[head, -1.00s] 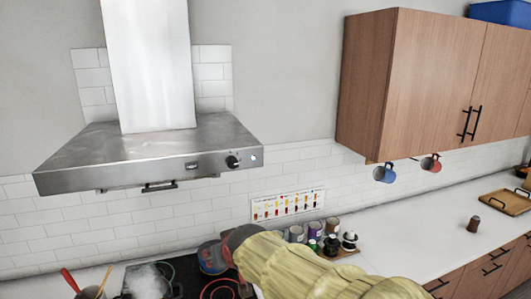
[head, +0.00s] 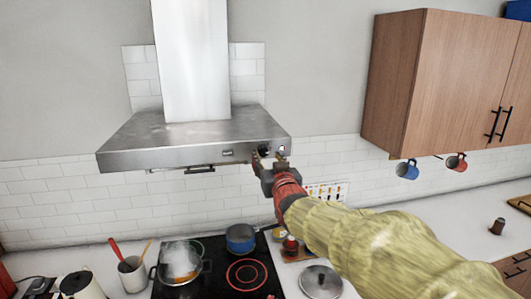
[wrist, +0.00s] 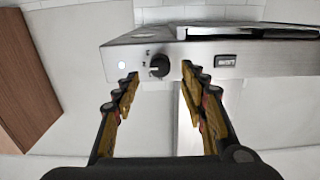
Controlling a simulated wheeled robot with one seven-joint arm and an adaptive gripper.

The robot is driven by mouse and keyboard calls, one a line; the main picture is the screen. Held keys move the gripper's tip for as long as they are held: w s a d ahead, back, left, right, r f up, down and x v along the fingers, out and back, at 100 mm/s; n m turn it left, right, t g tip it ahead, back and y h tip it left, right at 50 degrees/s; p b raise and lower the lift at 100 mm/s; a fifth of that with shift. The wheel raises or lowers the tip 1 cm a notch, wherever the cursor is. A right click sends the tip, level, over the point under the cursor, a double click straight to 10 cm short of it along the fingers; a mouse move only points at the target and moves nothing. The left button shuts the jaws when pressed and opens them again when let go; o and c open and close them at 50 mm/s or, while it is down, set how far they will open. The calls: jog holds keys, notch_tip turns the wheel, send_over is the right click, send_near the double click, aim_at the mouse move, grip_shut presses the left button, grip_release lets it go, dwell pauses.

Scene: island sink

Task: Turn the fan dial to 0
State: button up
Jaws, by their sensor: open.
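The fan dial is a round black knob (wrist: 159,65) on the front edge of the steel range hood (head: 180,135). In the wrist view it sits between and just beyond my open fingertips, with small marks beside it that are too small to read. My gripper (head: 270,160) is raised to the right end of the hood front in the head view, where it largely hides the dial. In the wrist view my gripper (wrist: 158,82) is open and empty, with a finger on each side of the dial. I cannot tell whether either finger touches it.
A steaming pot (head: 182,265) and a blue pot (head: 240,238) stand on the black cooktop below. A wooden wall cabinet (head: 430,80) with hanging mugs is to the right. A small display panel (wrist: 226,60) is beside the dial. The air before the hood is clear.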

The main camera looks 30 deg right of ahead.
aim_at(264, 152)
jog(key=shift+p+x, duration=0.35)
jog(key=shift+x, duration=1.7)
jog(key=c, duration=0.3)
jog(key=shift+s, duration=0.1)
jog(key=c, duration=0.8)
grip_shut()
